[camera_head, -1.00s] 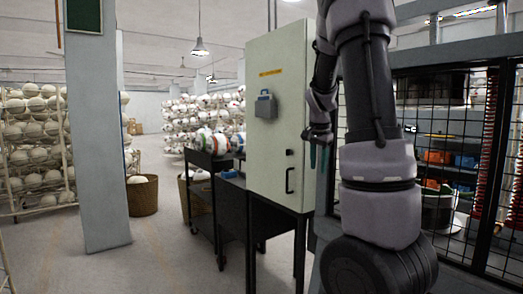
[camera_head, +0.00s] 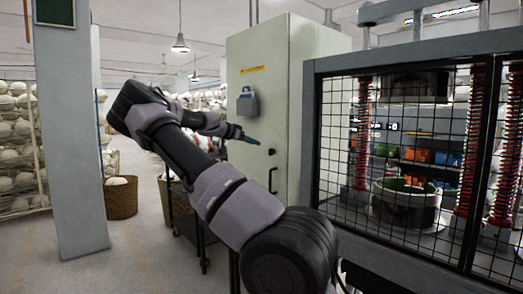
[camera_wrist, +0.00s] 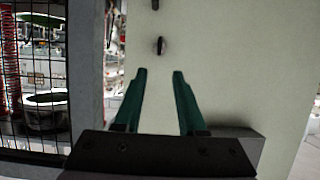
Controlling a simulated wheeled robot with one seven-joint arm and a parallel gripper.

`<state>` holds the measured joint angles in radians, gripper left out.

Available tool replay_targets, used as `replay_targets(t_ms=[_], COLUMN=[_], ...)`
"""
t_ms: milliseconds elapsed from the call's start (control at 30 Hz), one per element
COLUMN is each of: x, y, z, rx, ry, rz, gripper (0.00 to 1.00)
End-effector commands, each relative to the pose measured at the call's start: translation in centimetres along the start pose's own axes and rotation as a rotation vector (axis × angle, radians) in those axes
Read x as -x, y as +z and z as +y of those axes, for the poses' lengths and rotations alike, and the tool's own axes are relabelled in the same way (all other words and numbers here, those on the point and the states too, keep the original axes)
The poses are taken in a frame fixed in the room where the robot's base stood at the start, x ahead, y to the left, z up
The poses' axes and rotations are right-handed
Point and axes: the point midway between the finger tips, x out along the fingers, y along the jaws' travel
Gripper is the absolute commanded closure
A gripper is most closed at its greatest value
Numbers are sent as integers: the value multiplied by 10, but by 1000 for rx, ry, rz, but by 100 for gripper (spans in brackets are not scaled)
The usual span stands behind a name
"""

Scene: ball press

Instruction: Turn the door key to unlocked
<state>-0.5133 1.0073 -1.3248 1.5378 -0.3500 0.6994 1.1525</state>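The cabinet (camera_head: 270,70) is pale green with a yellow label on its door. The door key (camera_head: 271,152) is a small dark piece on the door, just above the black handle (camera_head: 273,180). In the wrist view the key (camera_wrist: 161,45) sits upright beyond the fingertips, roughly in line with the gap between them. My gripper (camera_head: 252,141) is in front of the door, slightly left of and above the key. In the wrist view my gripper (camera_wrist: 158,72) has two green fingers apart with nothing between them. It appears open and clear of the key.
A blue-grey box (camera_head: 247,103) is fixed to the door above the key. A caged press (camera_head: 410,150) stands close on the right. A column (camera_head: 68,130), a basket (camera_head: 119,195) and ball racks are on the left. Open floor lies between.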

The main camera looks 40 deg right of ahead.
Motion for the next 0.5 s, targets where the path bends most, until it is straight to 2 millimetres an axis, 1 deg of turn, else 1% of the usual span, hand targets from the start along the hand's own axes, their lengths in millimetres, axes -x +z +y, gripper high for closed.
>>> replay_targets(t_ms=[300,500], x=[-60,-89], y=[0,1], z=[2,2], rx=[-1,0], ry=[4,2], rz=[-3,-4], gripper=[60,60])
